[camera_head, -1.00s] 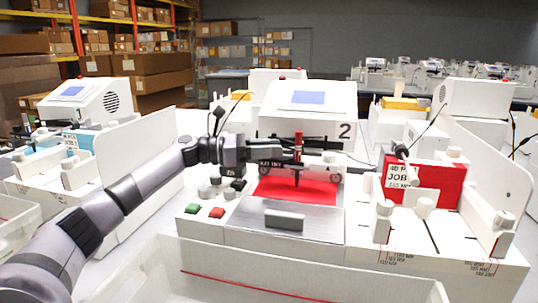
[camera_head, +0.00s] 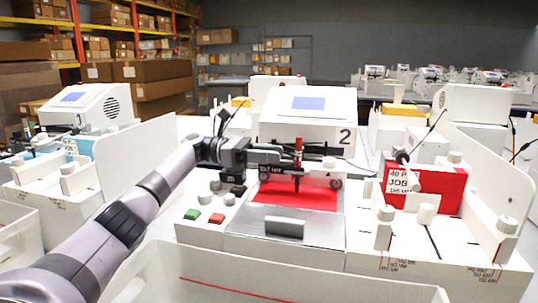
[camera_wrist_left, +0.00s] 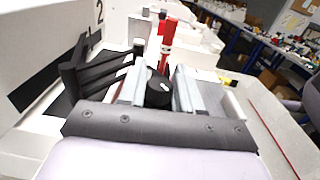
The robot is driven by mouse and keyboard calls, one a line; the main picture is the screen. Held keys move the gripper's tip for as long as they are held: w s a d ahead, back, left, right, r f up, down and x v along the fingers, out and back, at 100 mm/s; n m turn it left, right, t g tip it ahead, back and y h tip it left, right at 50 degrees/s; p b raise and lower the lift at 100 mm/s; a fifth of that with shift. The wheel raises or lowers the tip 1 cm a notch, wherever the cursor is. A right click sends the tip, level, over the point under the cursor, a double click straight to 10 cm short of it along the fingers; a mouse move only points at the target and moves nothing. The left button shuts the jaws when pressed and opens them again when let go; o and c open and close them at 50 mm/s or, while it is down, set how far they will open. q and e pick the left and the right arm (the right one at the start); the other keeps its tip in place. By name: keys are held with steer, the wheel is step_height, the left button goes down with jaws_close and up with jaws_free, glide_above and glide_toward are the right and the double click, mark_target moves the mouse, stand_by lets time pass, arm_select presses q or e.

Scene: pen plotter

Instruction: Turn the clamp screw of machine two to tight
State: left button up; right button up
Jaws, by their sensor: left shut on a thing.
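Machine two (camera_head: 308,118) is the white plotter in the middle of the head view, marked with a 2. Its red pen (camera_head: 298,150) stands upright over a red sheet (camera_head: 296,194); the pen also shows in the left wrist view (camera_wrist_left: 167,38). My left gripper (camera_head: 272,156) reaches in from the left at the pen carriage. In the left wrist view its fingers (camera_wrist_left: 158,88) are shut on a dark round knob with a pale mark, the clamp screw (camera_wrist_left: 157,90), beside the pen. The fingers hide the screw in the head view. My right gripper is not in view.
Green (camera_head: 193,214) and red (camera_head: 216,218) buttons and several grey knobs sit at the machine's front left. A white bin (camera_head: 300,280) stands in front. Black bars (camera_wrist_left: 95,80) lie left of the gripper.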

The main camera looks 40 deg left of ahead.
arm_select(q)
steer(key=shift+r, duration=0.15)
steer(key=o, duration=1)
steer(key=shift+c, duration=0.2)
steer(key=shift+b+v, duration=0.65)
steer(key=shift+v, duration=2.9)
